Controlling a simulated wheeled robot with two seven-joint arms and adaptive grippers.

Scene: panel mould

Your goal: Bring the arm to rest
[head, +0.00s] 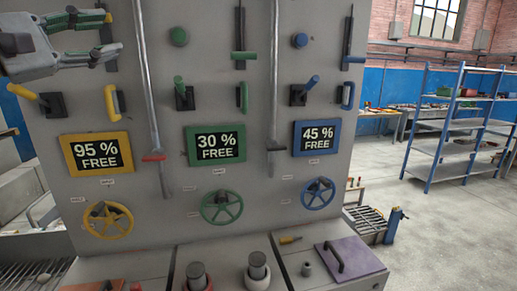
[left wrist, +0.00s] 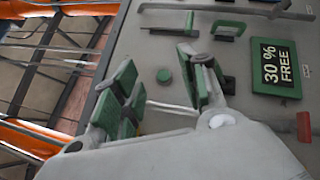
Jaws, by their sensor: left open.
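My left gripper (head: 112,36) is at the upper left of the head view, in front of the grey panel (head: 205,65). Its fingers are apart, with nothing between them. In the left wrist view the open left gripper (left wrist: 163,88) has green-padded fingers, and a green round knob (left wrist: 163,75) on the panel shows behind the gap. The gripper partly covers the panel's upper left corner. My right gripper is not in view.
The panel carries yellow (head: 97,151), green (head: 215,144) and blue (head: 317,137) signs, with levers, handles and handwheels. Two grey vertical pipes run between the columns. A ledge below holds a purple lidded plate (head: 350,258). Blue shelves (head: 460,125) and open floor lie right.

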